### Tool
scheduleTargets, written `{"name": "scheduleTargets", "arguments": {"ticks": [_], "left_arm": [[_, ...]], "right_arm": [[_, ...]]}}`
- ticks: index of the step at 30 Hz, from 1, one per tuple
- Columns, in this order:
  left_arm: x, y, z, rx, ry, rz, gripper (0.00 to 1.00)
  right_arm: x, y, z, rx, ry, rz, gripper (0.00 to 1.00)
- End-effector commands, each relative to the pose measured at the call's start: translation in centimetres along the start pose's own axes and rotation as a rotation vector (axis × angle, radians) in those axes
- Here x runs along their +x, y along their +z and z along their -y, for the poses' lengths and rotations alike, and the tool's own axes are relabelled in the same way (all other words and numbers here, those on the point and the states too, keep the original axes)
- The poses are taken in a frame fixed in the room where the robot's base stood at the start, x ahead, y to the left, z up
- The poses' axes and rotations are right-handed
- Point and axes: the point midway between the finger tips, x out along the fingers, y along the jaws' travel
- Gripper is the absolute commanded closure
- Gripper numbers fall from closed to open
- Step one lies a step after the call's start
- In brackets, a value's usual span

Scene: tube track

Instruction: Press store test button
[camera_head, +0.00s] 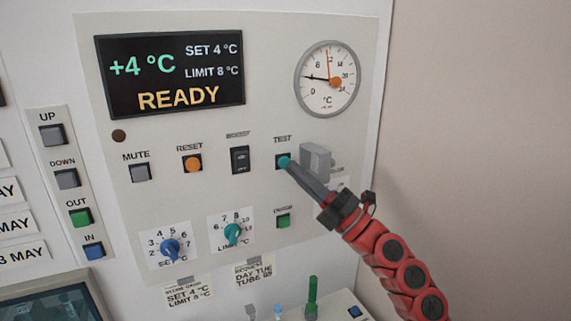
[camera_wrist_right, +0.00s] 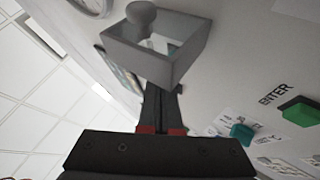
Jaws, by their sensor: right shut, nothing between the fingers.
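The store panel (camera_head: 200,120) carries a teal button (camera_head: 284,161) under the label TEST in the head view. My right gripper (camera_head: 288,165) is shut and empty, with its fingertips at the test button, covering part of it; I cannot tell whether they touch or press it. The display (camera_head: 170,75) reads +4 °C, SET 4 °C, LIMIT 8 °C and READY. My left gripper is not in view.
A grey box-like guard (camera_head: 318,158) stands out right beside the test button; it shows above the fingers in the wrist view (camera_wrist_right: 180,65). MUTE (camera_head: 140,172), RESET (camera_head: 193,163) and BOOST (camera_head: 240,159) controls sit to the left. A green ENTER button (camera_head: 283,221) and two knobs are below.

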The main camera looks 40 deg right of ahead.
Motion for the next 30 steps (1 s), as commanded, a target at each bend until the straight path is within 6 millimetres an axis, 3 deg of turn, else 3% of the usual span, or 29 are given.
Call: {"name": "scheduleTargets", "arguments": {"ticks": [30], "left_arm": [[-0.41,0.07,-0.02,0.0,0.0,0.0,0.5]], "right_arm": [[0.87,0.64,0.62,0.0,0.0,0.0,1.0]]}}
